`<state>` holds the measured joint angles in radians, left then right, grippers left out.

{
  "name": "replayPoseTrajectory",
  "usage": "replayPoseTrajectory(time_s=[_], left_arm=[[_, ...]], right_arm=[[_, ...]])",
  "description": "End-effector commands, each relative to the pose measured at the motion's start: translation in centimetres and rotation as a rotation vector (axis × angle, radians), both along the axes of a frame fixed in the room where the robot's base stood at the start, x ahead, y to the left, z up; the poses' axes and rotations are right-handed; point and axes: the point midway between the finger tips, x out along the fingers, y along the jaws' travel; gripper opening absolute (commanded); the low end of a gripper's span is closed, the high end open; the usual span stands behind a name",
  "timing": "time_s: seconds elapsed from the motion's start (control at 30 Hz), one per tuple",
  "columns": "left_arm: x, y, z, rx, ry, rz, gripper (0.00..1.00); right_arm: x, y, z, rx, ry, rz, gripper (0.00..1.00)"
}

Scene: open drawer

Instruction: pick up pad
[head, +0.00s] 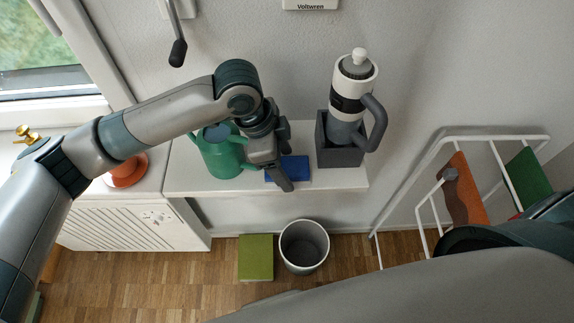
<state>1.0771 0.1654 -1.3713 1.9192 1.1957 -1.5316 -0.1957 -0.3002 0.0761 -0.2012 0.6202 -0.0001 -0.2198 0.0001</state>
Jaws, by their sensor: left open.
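A flat blue pad (297,168) lies on the white shelf (340,182), close to its front edge. My left gripper (279,182) reaches down from the left at the pad's left side. It is open, and its fingers hide the pad's left part. I cannot tell whether they touch the pad. My right gripper is not in view.
A green watering can (219,155) stands just left of my left gripper. A grey holder (334,150) with a white and grey bottle (354,85) stands right of the pad. Below are a bin (304,247) and an olive-green box (256,257); a white rack (405,190) stands right.

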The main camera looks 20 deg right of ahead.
Motion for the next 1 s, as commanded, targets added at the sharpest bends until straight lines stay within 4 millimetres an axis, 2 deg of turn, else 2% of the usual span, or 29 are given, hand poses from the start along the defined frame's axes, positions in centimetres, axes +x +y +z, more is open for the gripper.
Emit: replayPoseTrajectory(time_s=[0.33, 0.5, 0.53, 1.0], left_arm=[[-0.01, 0.00, 0.02, 0.000, 0.000, 0.000, 0.67], [-0.01, 0.00, 0.03, 0.000, 0.000, 0.000, 0.27], [-0.01, 0.00, 0.03, 0.000, 0.000, 0.000, 0.22], [0.03, -0.04, 0.70, -0.002, 0.001, 0.000, 0.22]], right_arm=[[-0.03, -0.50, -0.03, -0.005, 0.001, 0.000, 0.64], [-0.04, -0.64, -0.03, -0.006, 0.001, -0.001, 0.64], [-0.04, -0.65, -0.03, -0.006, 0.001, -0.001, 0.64], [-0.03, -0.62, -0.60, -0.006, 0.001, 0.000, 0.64]])
